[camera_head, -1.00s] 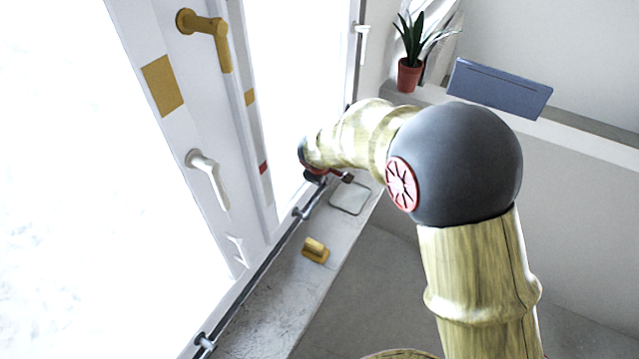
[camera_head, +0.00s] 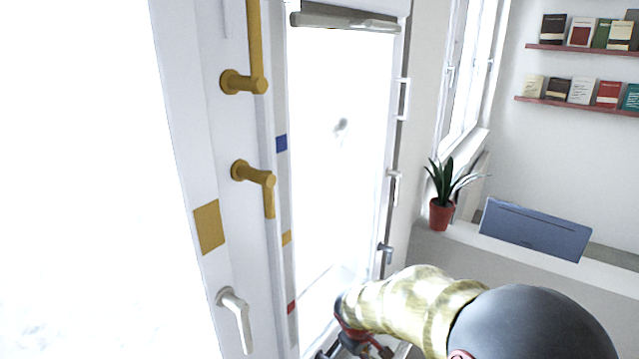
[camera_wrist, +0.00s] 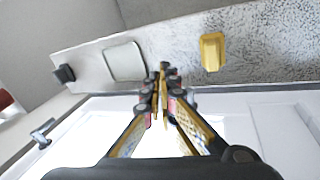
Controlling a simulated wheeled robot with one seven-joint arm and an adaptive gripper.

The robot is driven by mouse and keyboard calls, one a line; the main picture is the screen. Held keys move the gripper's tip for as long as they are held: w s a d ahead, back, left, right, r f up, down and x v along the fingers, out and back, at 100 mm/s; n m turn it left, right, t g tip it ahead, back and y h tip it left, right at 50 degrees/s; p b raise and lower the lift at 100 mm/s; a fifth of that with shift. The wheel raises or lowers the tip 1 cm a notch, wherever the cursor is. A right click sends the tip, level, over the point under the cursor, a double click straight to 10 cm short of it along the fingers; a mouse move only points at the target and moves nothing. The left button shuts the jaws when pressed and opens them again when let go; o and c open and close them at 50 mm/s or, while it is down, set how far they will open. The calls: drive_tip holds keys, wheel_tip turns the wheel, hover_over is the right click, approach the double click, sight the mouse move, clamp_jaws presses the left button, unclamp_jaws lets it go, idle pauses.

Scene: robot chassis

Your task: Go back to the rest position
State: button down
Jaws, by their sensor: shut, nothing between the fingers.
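My gripper (camera_wrist: 163,72) is shut and empty in the wrist view, its two fingers meeting near the middle of the picture. In the head view, part of my gripper (camera_head: 358,346) shows at the bottom edge, beside the window frame, and its tips are cut off. My arm stretches from the lower right corner towards the window. In the wrist view the fingertips appear over the edge of a grey stone sill (camera_wrist: 275,35), between a yellow block (camera_wrist: 212,52) and a pale square plate (camera_wrist: 125,61). I cannot tell their distance from the sill.
The window frame carries yellow handles (camera_head: 254,175) and a white handle (camera_head: 234,318) on the left. A potted plant (camera_head: 440,214) and a blue-grey panel (camera_head: 535,229) stand on a ledge at the right. Bookshelves (camera_head: 580,104) hang on the far wall.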

drive_tip(key=s+d+r+m+b, duration=0.1)
drive_tip(key=s+d+m+b, duration=0.1)
drive_tip(key=s+b, duration=0.3)
drive_tip(key=s+d+r+m+t+y+b, duration=0.1)
drive_tip(key=s+b, duration=0.5)
drive_tip(key=s, duration=0.7)
drive_tip(key=s+d+r+m+t+y+b, duration=0.1)
drive_tip(key=s+d+m+b, duration=0.3)
drive_tip(key=s, duration=0.5)
drive_tip(key=shift+r+m+b, duration=0.7)
drive_tip(key=shift+r+b, duration=0.05)
drive_tip(key=shift+b, duration=0.15)
drive_tip(key=shift+s, duration=0.1)
